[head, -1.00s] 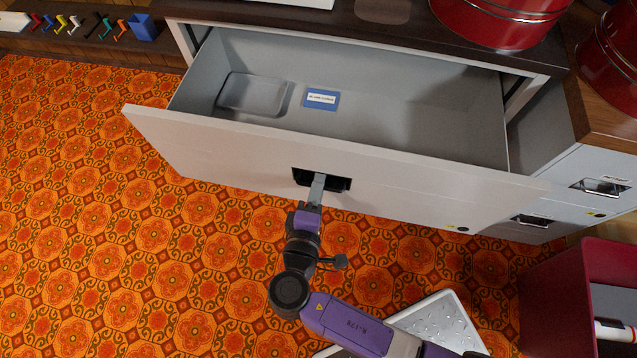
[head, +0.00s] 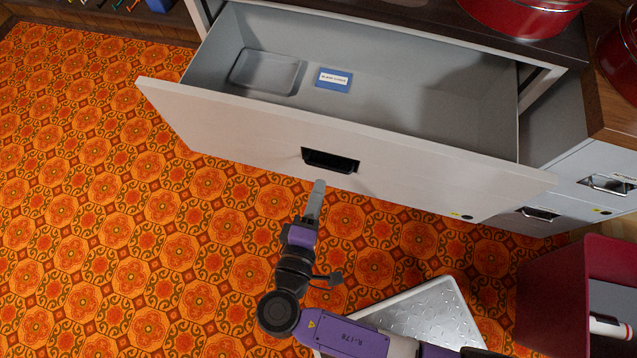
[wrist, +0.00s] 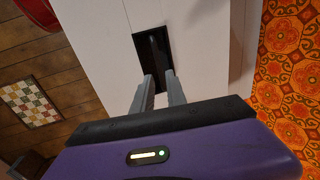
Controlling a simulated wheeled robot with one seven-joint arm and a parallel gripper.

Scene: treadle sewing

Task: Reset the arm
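My gripper (head: 315,190) is in front of the open drawer (head: 345,140), just below and apart from its black recessed handle (head: 330,160). In the wrist view both fingers of my gripper (wrist: 160,78) stand a little apart with nothing between them, pointing at the dark handle recess (wrist: 152,55). The gripper is open and empty. The drawer is pulled well out. Inside it lie a shallow grey tray (head: 265,73) and a blue card with a white label (head: 333,80).
Red round tins (head: 525,15) stand on the dark top. Smaller drawers (head: 590,185) are at the right. A dark red bin (head: 560,290) holding a marker and a metal tread plate (head: 430,325) are low right. Orange patterned floor (head: 100,200) at left is free.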

